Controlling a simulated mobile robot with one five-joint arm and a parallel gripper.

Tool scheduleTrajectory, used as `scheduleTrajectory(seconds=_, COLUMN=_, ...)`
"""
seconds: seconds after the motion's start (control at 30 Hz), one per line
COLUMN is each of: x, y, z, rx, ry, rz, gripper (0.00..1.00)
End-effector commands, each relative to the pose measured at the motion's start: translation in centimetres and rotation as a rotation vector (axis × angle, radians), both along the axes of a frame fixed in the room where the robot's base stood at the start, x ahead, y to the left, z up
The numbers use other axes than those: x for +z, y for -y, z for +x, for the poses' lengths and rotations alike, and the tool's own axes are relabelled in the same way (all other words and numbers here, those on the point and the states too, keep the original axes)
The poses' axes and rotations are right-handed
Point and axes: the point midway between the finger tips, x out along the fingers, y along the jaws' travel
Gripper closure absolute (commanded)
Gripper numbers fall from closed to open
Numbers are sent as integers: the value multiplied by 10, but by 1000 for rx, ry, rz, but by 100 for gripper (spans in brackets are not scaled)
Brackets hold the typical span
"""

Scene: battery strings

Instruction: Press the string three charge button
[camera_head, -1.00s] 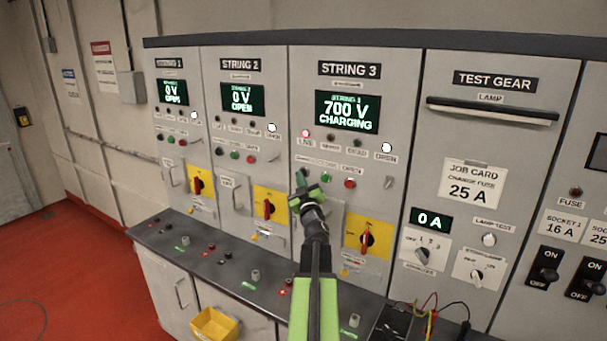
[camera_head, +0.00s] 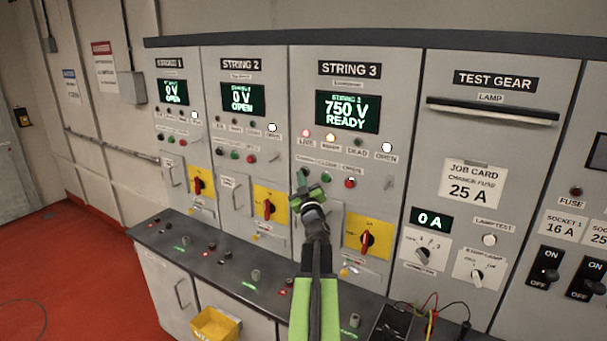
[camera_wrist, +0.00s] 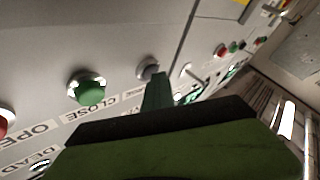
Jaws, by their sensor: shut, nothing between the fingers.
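The string 3 panel (camera_head: 388,75) has a screen (camera_head: 347,112) reading "750 V READY".
Above the buttons, a red lamp (camera_head: 306,133), an amber lamp (camera_head: 330,138) and a white lamp (camera_head: 387,147) are lit. A yellow plate with a red rotary handle (camera_head: 367,240) is below right. A dark console ledge (camera_head: 215,262) runs beneath the panels.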

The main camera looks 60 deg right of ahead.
Motion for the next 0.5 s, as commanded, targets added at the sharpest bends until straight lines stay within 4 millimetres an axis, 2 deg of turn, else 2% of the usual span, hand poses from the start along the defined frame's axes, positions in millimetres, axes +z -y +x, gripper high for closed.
scheduleTrajectory(seconds=0.17, x=-1, y=-3, z=-1, rx=-2, ry=-1, rz=2, gripper=100)
scheduleTrajectory(seconds=0.5, x=-1, y=-42, z=-1, rx=0, ry=-1, rz=1, gripper=100)
